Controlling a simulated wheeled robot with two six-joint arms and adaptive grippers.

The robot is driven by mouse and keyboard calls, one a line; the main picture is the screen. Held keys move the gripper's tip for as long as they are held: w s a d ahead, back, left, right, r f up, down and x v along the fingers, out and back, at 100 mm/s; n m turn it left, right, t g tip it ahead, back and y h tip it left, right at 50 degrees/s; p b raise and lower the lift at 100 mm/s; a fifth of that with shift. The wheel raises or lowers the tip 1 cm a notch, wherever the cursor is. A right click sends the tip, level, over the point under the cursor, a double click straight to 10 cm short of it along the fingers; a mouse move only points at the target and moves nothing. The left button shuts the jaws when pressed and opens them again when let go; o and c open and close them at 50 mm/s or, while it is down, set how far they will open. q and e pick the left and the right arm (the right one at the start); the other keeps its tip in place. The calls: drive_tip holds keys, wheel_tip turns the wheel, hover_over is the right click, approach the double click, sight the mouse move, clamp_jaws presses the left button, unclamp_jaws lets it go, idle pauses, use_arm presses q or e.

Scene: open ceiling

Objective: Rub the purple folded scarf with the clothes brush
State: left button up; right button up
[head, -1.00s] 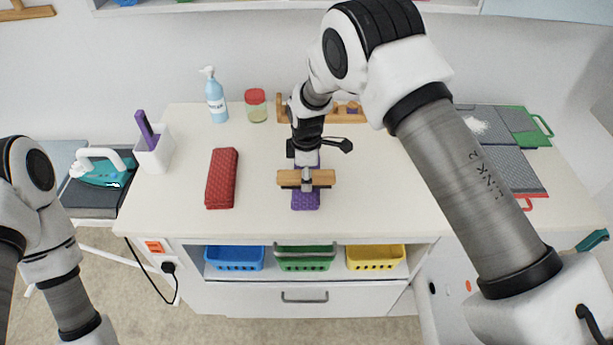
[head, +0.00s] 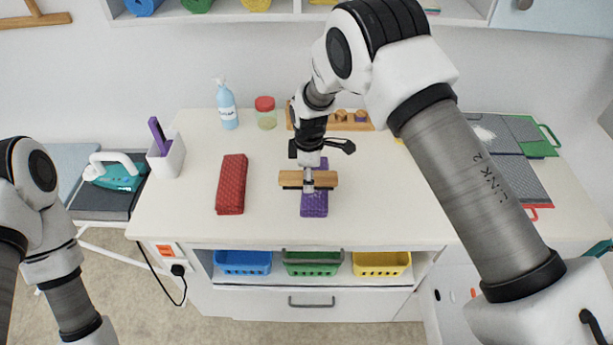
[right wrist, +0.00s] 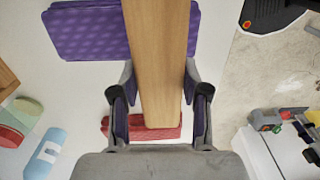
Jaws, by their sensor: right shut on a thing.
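The purple folded scarf (head: 314,205) lies on the white counter, partly hidden by the brush and my right gripper. It also shows in the right wrist view (right wrist: 88,33). The clothes brush (head: 323,180) has a wooden back and lies crosswise over the scarf; its wood fills the middle of the right wrist view (right wrist: 160,60). My right gripper (head: 308,180) is shut on the brush, a finger on each side of the wood. I cannot tell whether the bristles touch the scarf. Only my left arm shows at the left; its gripper is out of view.
A red folded cloth (head: 231,184) lies left of the scarf. A blue pump bottle (head: 227,106), a red-lidded jar (head: 266,114) and a wooden rack (head: 350,120) stand behind. A white cup (head: 166,158) and an iron (head: 115,172) are further left.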

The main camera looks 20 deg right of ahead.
drive_tip(key=r+p, duration=0.2)
drive_tip(key=r, duration=0.1)
drive_tip(key=shift+w+a+r, duration=0.1)
drive_tip(key=shift+a+r, duration=0.1)
drive_tip(key=shift+r, duration=0.05)
drive_tip(key=shift+d+r+p, duration=0.1)
drive_tip(key=shift+r+p, duration=0.3)
drive_tip(key=shift+r, duration=0.2)
drive_tip(key=shift+f, duration=0.1)
